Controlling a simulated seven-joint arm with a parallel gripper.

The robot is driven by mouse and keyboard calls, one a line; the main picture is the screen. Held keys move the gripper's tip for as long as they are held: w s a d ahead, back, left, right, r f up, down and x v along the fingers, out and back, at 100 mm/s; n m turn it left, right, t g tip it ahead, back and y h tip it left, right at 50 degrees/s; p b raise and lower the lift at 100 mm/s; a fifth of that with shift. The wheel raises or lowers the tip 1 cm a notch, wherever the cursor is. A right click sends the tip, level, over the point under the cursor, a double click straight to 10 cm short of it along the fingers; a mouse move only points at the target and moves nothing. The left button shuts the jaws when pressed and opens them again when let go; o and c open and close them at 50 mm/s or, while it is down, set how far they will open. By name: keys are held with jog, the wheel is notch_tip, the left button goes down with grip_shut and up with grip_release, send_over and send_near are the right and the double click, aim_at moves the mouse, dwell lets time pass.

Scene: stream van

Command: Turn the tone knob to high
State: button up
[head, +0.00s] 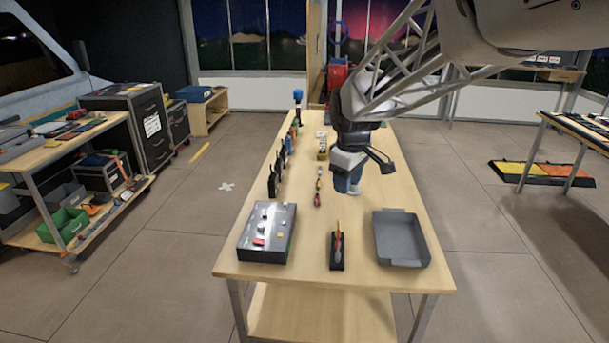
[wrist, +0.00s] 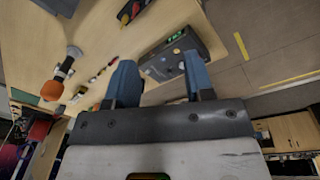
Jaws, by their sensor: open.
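A dark control box (head: 267,232) with a grey top panel stands at the front left of the table. Its panel carries several small knobs and buttons, including a red button (head: 258,242). I cannot read labels or tell which knob is tone, nor its setting. My gripper (head: 348,182) is above the middle of the table, right of and behind the box, touching nothing I can see. In the wrist view, its two blue fingers (wrist: 160,62) are apart with nothing held between them. What appears to be the same box (wrist: 180,52) lies beyond the fingertips, with a green patch.
A grey tray (head: 401,238) and a small dark stand with an orange tool (head: 337,250) are at the table's front. Dark upright items (head: 274,180) line the left edge behind the box. An orange-headed item (wrist: 52,90) shows in the wrist view.

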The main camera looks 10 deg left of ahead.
jog(key=w+a+f+n, duration=0.5)
jog(key=w+a+f, duration=0.3)
jog(key=w+a, duration=0.5)
jog(key=n+g, duration=0.1)
jog(key=n, duration=0.4)
send_over(265, 213)
jog(key=f, duration=1)
jog(key=shift+s+d+f, duration=0.25)
jog(key=shift+f, duration=0.15)
jog(key=shift+w+a+f+n, duration=0.15)
jog(key=shift+a+f+n, duration=0.15)
jog(key=shift+n, duration=0.1)
jog(key=shift+f, duration=0.1)
jog(key=shift+f, duration=3.8)
grip_shut()
